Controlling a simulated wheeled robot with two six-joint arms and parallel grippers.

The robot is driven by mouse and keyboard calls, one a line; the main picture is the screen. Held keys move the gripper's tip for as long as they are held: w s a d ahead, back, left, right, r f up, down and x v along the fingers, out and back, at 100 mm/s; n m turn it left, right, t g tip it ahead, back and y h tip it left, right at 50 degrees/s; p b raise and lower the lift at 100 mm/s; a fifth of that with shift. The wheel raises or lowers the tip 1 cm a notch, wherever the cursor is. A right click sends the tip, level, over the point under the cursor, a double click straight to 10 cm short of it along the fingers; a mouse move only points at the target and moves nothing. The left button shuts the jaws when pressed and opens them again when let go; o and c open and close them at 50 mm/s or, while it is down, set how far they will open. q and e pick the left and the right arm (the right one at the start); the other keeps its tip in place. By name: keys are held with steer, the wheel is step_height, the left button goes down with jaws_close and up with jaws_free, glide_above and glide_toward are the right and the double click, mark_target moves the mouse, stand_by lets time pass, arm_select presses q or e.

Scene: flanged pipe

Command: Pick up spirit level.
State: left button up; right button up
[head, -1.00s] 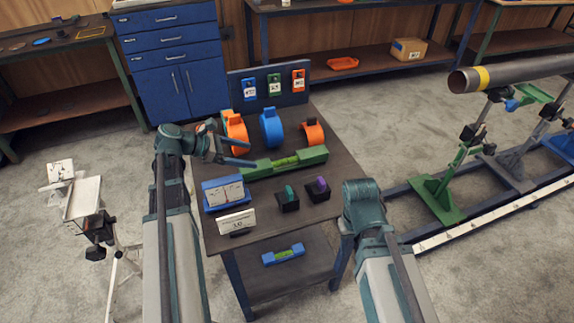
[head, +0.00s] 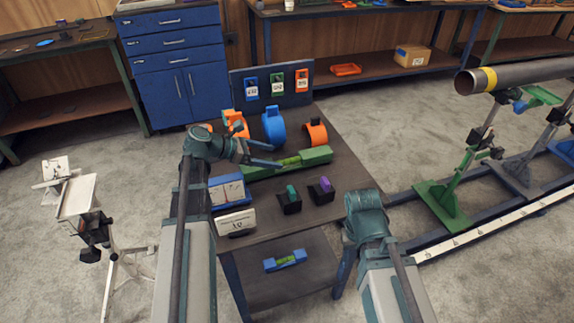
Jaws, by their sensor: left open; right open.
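A long green spirit level (head: 318,155) with a bright yellow-green vial lies across the middle of the table top. A shorter blue spirit level (head: 285,260) with a green vial lies on the table's lower shelf. My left gripper (head: 265,154) is open and empty, with its fingers pointing right at the green level's left half. The fingers overlap the green level in the picture; I cannot tell whether they touch it. My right arm is at the lower right of the table, but its gripper does not show.
Orange and blue clamp rings (head: 273,128) stand behind the green level. A blue tray (head: 227,192), a white card (head: 235,222) and two black holders (head: 290,203) stand in front. A pipe (head: 520,75) on stands is at the right.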

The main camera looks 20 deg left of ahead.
mark_target(284, 159)
arm_select(q)
steer(key=shift+d, duration=0.1)
steer(key=shift+w+d+f+b, duration=0.2)
steer(key=shift+f+b, duration=0.1)
steer(key=b+x, duration=0.2)
steer(key=x, duration=0.2)
steer(key=shift+w+d+f, duration=0.1)
steer(key=shift+w+f, duration=0.05)
steer(key=shift+f, duration=0.05)
jaws_close()
steer(key=shift+r, duration=0.1)
